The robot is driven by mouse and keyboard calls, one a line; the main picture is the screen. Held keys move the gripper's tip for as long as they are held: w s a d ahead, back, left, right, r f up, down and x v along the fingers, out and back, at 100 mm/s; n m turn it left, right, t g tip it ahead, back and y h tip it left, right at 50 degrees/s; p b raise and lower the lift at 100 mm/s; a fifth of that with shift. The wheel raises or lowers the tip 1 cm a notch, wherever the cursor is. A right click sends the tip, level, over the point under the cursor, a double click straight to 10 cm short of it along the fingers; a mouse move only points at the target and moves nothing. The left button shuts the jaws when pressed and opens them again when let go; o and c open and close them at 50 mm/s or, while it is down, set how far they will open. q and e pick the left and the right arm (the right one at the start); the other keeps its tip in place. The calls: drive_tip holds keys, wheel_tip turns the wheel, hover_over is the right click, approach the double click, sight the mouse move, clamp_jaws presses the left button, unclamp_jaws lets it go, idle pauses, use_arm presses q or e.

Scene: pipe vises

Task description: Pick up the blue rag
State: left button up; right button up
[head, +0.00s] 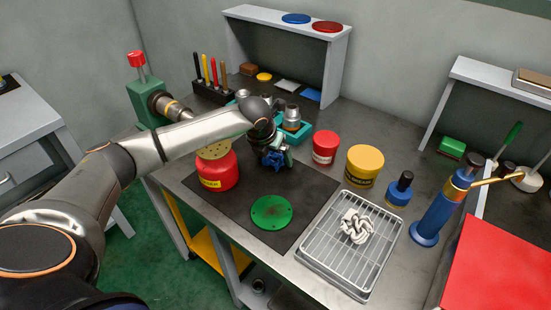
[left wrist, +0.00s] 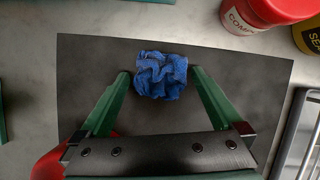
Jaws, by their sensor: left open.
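The crumpled blue rag (left wrist: 160,75) lies on the dark mat (left wrist: 90,60), and in the left wrist view it sits between the tips of my left gripper's green fingers. My left gripper (left wrist: 160,82) is open, with one finger on each side of the rag. In the head view the rag (head: 276,160) shows just below my left gripper (head: 274,150), which partly covers it. I cannot tell whether the fingers touch the rag. My right gripper is not in view.
A red can (head: 217,168) stands close beside my left arm, and a green disc (head: 271,212) lies on the mat. A red tin (head: 325,147) and a yellow tin (head: 364,166) stand to the right. A wire-rack tray (head: 335,255) holds white rope.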

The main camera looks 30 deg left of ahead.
sight(274, 156)
use_arm(q)
drive_tip(key=shift+c, duration=0.4)
drive_tip(key=c, duration=1.1)
drive_tip(key=shift+r, duration=0.1)
drive_tip(key=shift+r, duration=0.45)
wheel_tip(274, 156, up, 3)
drive_tip(key=shift+f, duration=0.2)
drive_tip(key=s+d+r, duration=0.4)
drive_tip(key=s+d, duration=0.1)
drive_tip(key=s+d+r+p, duration=0.1)
drive_tip(key=s+d+r, duration=0.3)
drive_tip(key=s+r, duration=0.1)
drive_tip(key=shift+s+d+r, duration=0.1)
drive_tip(key=shift+d+r, duration=0.1)
drive_tip(key=shift+d, duration=0.15)
